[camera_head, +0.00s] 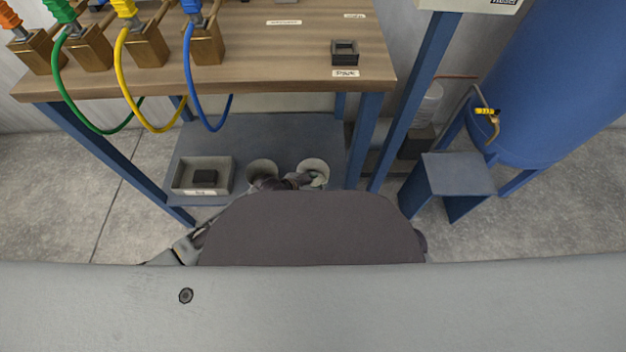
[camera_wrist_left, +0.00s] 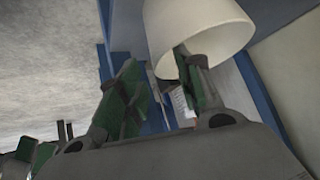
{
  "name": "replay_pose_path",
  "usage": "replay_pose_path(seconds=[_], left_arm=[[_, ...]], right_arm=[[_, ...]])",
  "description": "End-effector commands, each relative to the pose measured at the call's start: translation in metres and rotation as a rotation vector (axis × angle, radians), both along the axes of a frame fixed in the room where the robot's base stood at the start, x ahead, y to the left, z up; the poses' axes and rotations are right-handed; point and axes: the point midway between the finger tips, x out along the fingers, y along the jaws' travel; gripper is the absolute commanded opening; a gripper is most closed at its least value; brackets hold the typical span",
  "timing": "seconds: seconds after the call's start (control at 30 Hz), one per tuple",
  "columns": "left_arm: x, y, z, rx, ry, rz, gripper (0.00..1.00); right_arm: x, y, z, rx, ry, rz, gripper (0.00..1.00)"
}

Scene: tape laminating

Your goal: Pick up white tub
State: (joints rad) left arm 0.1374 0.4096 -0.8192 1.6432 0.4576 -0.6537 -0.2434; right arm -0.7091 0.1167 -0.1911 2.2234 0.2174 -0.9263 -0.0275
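Two round, open tubs stand on the lower shelf in the head view. The right one, a pale white tub (camera_head: 313,166), has a dark gripper part overlapping its near side; the left, greyer tub (camera_head: 261,166) stands beside it. My left gripper (camera_head: 288,183) is low at these tubs, mostly hidden by my own body. In the left wrist view a white tub (camera_wrist_left: 190,22) fills the upper middle. My left gripper (camera_wrist_left: 155,75) is open there, one finger overlapping the tub's rim and the other apart from it. Whether that finger touches cannot be told.
A grey box (camera_head: 181,176) with a dark block stands left on the lower shelf (camera_head: 290,135). The wooden tabletop (camera_head: 270,65) is above, with hoses hanging from its front. A blue tank (camera_head: 560,80) and small stand (camera_head: 458,172) are at right.

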Motion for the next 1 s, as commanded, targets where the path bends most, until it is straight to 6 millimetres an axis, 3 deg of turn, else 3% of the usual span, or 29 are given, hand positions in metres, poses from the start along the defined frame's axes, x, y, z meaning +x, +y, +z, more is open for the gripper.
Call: replay_pose_path(seconds=[0.03, 0.1, 0.3, 1.0], left_arm=[[0.002, -0.003, -0.006, 0.000, 0.000, 0.000, 0.35], [0.005, -0.007, -0.010, -0.001, 0.000, -0.001, 0.35], [0.014, -0.016, -0.023, 0.000, 0.000, -0.001, 0.35], [0.018, -0.021, -0.028, 0.000, 0.001, -0.001, 0.35]], right_arm=[[-0.005, 0.001, -0.013, 0.006, 0.007, -0.004, 0.40], [-0.005, 0.002, -0.019, 0.016, -0.003, -0.010, 0.40], [-0.003, 0.004, -0.027, 0.029, -0.018, -0.010, 0.40], [-0.002, 0.004, -0.029, 0.038, -0.026, -0.009, 0.40]])
